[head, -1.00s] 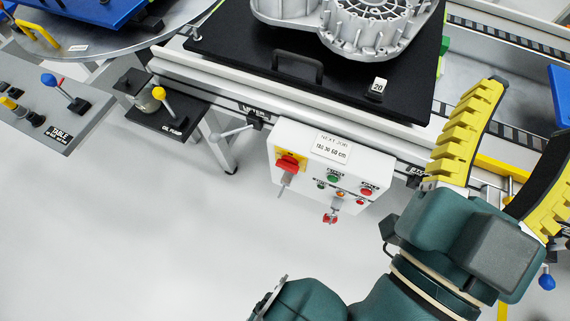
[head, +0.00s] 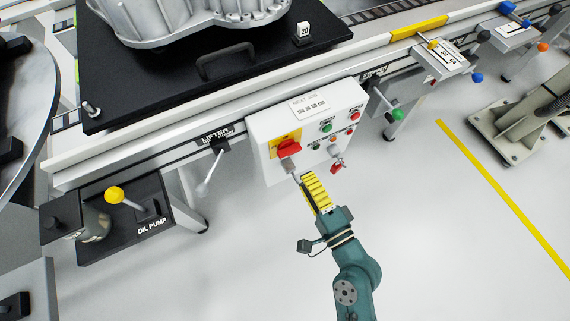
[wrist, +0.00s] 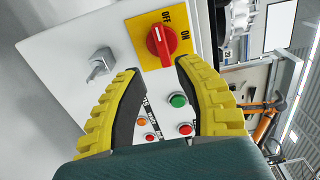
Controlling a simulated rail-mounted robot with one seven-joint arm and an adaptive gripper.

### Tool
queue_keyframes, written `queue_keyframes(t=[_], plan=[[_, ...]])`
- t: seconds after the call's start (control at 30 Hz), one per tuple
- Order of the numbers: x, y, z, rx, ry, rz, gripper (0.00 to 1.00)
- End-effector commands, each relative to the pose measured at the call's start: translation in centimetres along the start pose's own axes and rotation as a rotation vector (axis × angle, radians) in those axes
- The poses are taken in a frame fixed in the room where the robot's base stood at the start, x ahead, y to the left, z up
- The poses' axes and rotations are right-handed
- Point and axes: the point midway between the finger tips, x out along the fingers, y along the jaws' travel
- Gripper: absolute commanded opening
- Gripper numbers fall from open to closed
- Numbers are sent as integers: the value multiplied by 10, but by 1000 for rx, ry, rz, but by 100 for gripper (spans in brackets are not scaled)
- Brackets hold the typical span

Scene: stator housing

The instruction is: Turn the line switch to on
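The line switch is a red rotary knob (head: 289,148) on a yellow plate, at the left of the white control box's front. In the wrist view the red knob (wrist: 162,41) shows a white mark, and its plate carries the words OFF and ON. The mark appears nearer OFF than ON. My gripper (head: 312,186) is in front of the box, below the switch in the head view. In the wrist view its yellow ribbed fingers (wrist: 157,72) are spread apart, with nothing between them. The knob lies beyond the fingertips, apart from them.
A grey metal fitting (wrist: 100,63) sticks out below the switch. Green and red buttons (wrist: 178,100) sit beside it on the white box (head: 262,124). A red-tagged piece (head: 337,165) hangs at the box's lower right. A lifter lever (head: 210,172) stands left. The floor in front is clear.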

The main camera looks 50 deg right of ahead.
Motion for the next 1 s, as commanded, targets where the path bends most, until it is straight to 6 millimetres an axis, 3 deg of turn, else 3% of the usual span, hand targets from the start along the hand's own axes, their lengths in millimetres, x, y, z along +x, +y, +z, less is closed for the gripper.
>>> queue_keyframes(t=[1.0], plan=[[76,-4,-1,-6,0,-4,34]])
